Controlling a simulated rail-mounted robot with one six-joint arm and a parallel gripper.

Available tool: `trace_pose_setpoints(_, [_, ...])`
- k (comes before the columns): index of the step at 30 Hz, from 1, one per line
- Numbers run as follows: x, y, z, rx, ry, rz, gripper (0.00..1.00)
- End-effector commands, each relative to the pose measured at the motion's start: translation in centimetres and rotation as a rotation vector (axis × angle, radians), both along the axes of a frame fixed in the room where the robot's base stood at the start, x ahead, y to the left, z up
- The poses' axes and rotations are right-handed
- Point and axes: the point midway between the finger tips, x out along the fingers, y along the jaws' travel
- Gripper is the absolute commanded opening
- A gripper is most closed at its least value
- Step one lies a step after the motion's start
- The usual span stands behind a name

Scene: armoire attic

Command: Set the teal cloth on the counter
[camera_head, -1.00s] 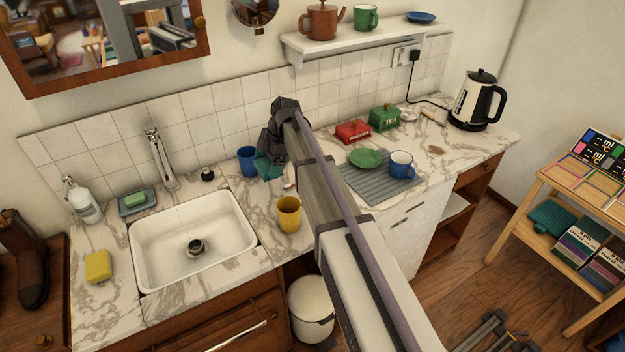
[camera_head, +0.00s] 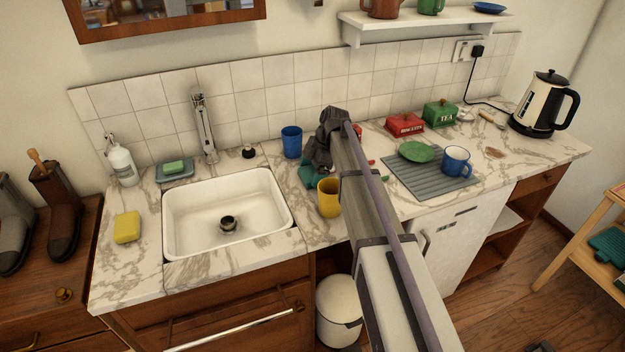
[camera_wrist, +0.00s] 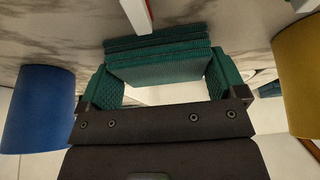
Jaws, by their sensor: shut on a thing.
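The teal cloth (camera_wrist: 160,60) is folded in layers and sits between the jaws of my gripper (camera_wrist: 165,88) in the wrist view. My gripper is shut on it. In the head view, the cloth (camera_head: 312,178) shows partly below my gripper (camera_head: 318,165), low over the marble counter (camera_head: 285,165), between the blue cup and the yellow cup. My arm and wrist hide part of it. I cannot tell whether the cloth touches the counter.
A blue cup (camera_head: 291,142) stands behind and a yellow cup (camera_head: 328,198) in front, both close to my gripper. The sink (camera_head: 228,212) is to the left. A grey mat (camera_head: 430,182) with a green plate (camera_head: 417,151) and blue mug (camera_head: 456,161) lies to the right.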

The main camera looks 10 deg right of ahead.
Motion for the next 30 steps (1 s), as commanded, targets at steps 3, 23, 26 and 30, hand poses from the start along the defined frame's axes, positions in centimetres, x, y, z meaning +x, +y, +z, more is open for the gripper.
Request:
trace_pose_setpoints(3, [0.0,0.0,0.3,-0.001,0.0,0.0,0.71])
trace_pose_setpoints(23, [0.0,-0.3,1.5,-0.001,0.0,-0.001,1.0])
trace_pose_setpoints(26, [0.2,-0.9,3.5,-0.001,0.0,-0.001,1.0])
trace_pose_setpoints(30, [0.4,-2.3,7.2,-0.002,0.0,-0.001,1.0])
